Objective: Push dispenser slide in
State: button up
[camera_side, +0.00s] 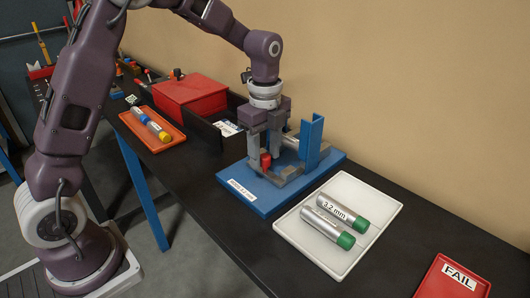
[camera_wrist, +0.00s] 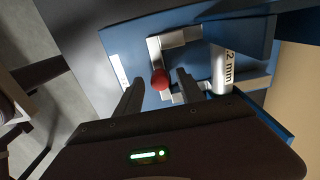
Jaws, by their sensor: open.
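The dispenser is a blue base plate (camera_side: 235,190) with a blue upright channel (camera_side: 311,140) and grey metal slide parts (camera_side: 290,172). A red knob (camera_side: 266,160) stands on the slide; it also shows in the wrist view (camera_wrist: 160,79). My gripper (camera_wrist: 159,84) is open and points down over the dispenser. In the wrist view the knob appears between the two fingertips, with gaps on both sides; I cannot tell its exact depth. A silver cylinder marked "2 mm" (camera_wrist: 223,72) lies by the blue channel. My fingers partly hide the slide in the side view.
A white tray (camera_side: 378,193) with two silver, green-capped cylinders (camera_side: 327,226) stands in front right. A red FAIL tray (camera_side: 452,280) is at the far right. An orange tray (camera_side: 166,143) with cylinders and a red box (camera_side: 190,93) are at left. A beige wall stands behind.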

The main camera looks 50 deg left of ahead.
jog(key=shift+f, duration=0.1)
jog(key=shift+c, duration=0.5)
grip_shut()
dwell(0.8)
